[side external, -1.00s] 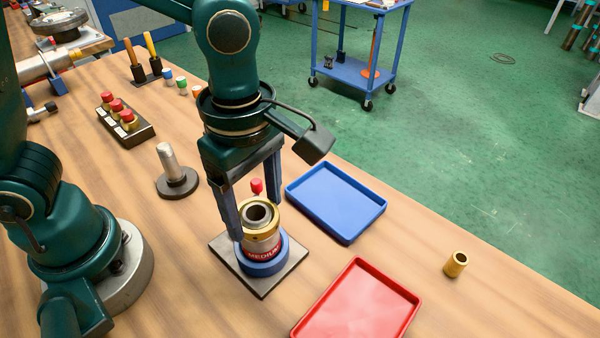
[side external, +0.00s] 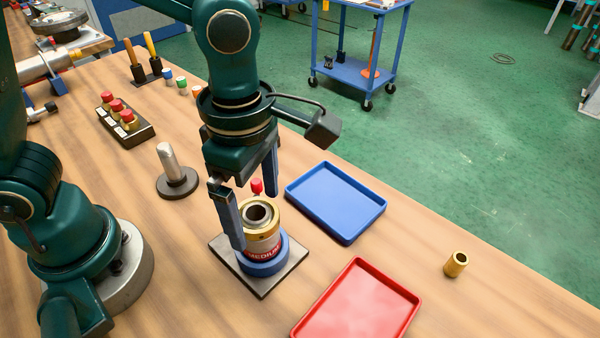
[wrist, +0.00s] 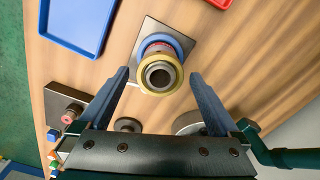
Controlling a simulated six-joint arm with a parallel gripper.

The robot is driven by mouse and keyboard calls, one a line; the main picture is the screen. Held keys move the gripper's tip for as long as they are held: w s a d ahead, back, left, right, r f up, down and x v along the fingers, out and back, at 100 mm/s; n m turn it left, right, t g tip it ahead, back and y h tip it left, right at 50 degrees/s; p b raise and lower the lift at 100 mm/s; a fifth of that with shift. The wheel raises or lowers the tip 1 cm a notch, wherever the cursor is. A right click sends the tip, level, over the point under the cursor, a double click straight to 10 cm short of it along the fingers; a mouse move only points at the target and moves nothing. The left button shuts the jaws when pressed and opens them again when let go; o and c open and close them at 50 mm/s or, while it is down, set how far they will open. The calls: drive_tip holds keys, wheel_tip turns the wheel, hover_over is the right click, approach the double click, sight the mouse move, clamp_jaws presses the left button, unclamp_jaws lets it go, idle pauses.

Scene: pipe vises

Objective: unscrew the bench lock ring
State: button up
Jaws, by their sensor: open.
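The brass lock ring (side external: 262,213) sits upright around a grey steel pipe end on the bench fixture. Below it are a red band marked "MEDIUM" (side external: 263,252) and a blue collar (side external: 264,267) on a square grey plate (side external: 290,277). In the wrist view the ring (wrist: 146,83) lies between the fingers. My gripper (side external: 254,218) is open, pointing down, with one finger on the near left side of the ring and the other behind it. In the wrist view my gripper (wrist: 159,77) shows a gap on both sides of the ring.
A blue tray (side external: 337,235) and a red tray (side external: 410,297) lie right of the fixture. A small brass sleeve (side external: 456,264) stands near the bench edge. A grey post on a round base (side external: 176,186) and a block with red-topped parts (side external: 143,133) stand left. A red knob (side external: 257,186) shows behind the ring.

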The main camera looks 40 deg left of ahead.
drive_tip(key=m, duration=0.6)
drive_tip(key=shift+m, duration=0.4)
drive_tip(key=m, duration=1)
drive_tip(key=shift+m, duration=0.4)
drive_tip(key=m, duration=1)
drive_tip(key=shift+m, duration=0.3)
